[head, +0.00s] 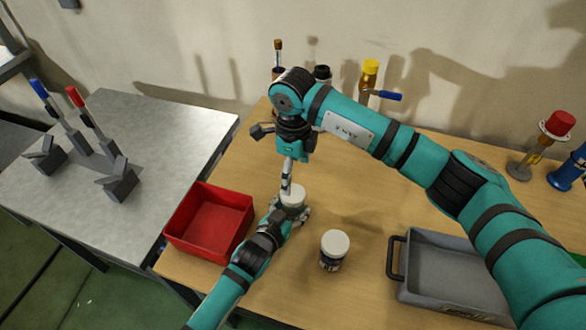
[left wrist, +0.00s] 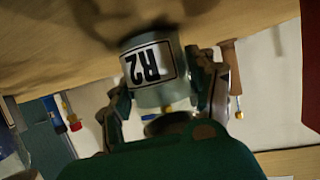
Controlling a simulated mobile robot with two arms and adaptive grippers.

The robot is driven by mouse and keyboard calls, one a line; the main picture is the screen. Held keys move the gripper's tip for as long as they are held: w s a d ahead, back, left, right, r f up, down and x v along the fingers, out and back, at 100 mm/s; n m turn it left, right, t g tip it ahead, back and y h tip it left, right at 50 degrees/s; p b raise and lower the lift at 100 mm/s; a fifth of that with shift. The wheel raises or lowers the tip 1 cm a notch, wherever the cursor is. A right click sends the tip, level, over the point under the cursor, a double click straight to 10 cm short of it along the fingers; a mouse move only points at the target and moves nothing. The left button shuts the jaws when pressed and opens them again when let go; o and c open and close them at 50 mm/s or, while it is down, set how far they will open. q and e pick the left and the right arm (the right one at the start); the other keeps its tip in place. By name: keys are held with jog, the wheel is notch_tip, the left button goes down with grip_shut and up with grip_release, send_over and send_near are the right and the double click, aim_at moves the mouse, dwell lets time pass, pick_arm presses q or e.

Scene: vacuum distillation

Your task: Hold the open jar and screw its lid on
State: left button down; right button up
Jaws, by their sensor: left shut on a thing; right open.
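My left gripper (head: 290,217) is shut on a jar (head: 293,199) standing on the wooden table, beside the red bin. The jar's top looks white and round; I cannot tell whether this is a seated lid. My right gripper (head: 286,184) is open and points down right over the jar top, with its fingertips close to it. Its fingers partly cover the top. A second jar with a white lid (head: 335,243) stands to the right, apart from both grippers.
A red bin (head: 209,222) is close on the left, and a grey tray (head: 453,272) with a dark handle is on the right. Bottles, one with a yellow cap (head: 370,68), stand at the back. A grey metal table (head: 125,140) with clamps is at the left.

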aim_at(293, 193)
jog(key=shift+f, duration=4)
jog(key=shift+c, duration=0.2)
jog(key=c, duration=1.2)
jog(key=o, duration=1.3)
jog(key=shift+o, duration=0.2)
jog(key=shift+r, duration=0.1)
notch_tip(293, 193, up, 12)
